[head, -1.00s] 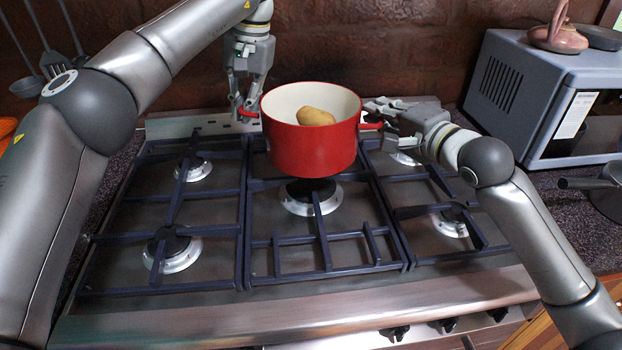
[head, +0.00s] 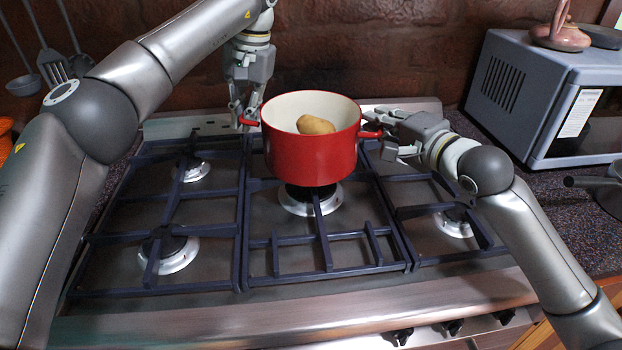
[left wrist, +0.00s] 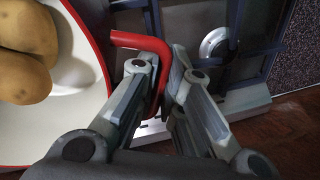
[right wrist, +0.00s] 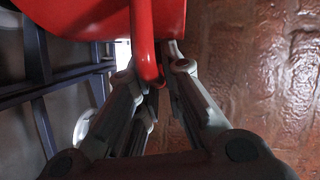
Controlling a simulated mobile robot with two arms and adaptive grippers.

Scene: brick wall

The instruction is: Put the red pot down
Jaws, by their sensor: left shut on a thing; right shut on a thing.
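The red pot (head: 312,158) is upright over the middle burner (head: 309,200) of the stove, with a potato (head: 315,125) inside its white interior. I cannot tell whether its bottom touches the grate. My left gripper (head: 243,119) is shut on the pot's left handle, a red bar (left wrist: 141,41) between its fingers in the left wrist view. My right gripper (head: 376,130) is shut on the right handle, which shows between the fingers in the right wrist view (right wrist: 143,45). The potato also shows at the left of the left wrist view (left wrist: 27,50).
Dark grates (head: 246,215) cover the stove, with free burners left and right of the pot. A grey microwave (head: 535,100) stands at the right with a teapot (head: 560,35) on top. A brick wall (head: 370,50) rises behind.

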